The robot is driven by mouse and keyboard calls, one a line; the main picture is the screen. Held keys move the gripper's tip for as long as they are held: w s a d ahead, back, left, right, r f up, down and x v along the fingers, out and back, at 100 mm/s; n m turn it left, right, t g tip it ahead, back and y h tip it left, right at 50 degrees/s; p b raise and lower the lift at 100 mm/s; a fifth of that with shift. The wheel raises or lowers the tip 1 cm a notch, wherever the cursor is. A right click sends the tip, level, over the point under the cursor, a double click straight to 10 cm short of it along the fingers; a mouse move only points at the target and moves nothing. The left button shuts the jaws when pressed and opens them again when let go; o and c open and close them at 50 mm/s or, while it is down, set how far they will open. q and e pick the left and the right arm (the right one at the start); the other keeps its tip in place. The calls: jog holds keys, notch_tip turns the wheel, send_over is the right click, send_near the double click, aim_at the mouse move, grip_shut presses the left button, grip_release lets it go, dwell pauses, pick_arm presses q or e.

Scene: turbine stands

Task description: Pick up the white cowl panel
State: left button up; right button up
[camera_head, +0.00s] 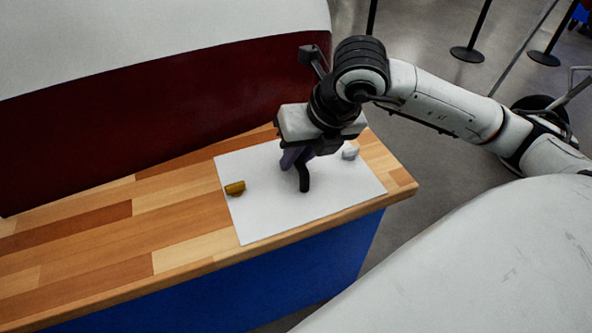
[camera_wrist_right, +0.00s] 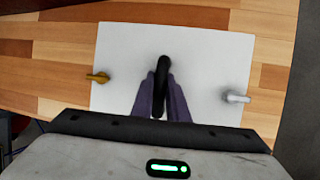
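A flat white rectangular sheet (camera_head: 265,218) lies on the wooden tabletop; it also shows in the wrist view (camera_wrist_right: 115,45). A small white lever-shaped piece (camera_head: 350,153) lies near its right edge, also in the wrist view (camera_wrist_right: 236,97). I cannot tell which of these white things is the cowl panel. My right gripper (camera_head: 299,163) points down over the middle of the sheet. Its purple fingers stand close on both sides of a black curved piece (camera_head: 305,183), which appears gripped and shows between them in the wrist view (camera_wrist_right: 161,64). My left gripper is not in view.
A small yellow-brown piece (camera_head: 235,188) lies at the sheet's left edge. The wooden table (camera_head: 105,240) is clear to the left. A large white and dark-red body (camera_head: 140,100) stands behind it. Black posts (camera_head: 467,53) stand on the grey floor at upper right.

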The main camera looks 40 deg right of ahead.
grip_shut()
jog(key=shift+r, duration=0.1)
jog(key=shift+w+r, duration=0.1)
jog(key=shift+r, duration=0.2)
notch_tip(320, 180, up, 9)
jog(key=shift+r+p, duration=0.2)
jog(key=shift+p, duration=0.55)
jog(key=shift+o, duration=0.7)
grip_release()
grip_shut()
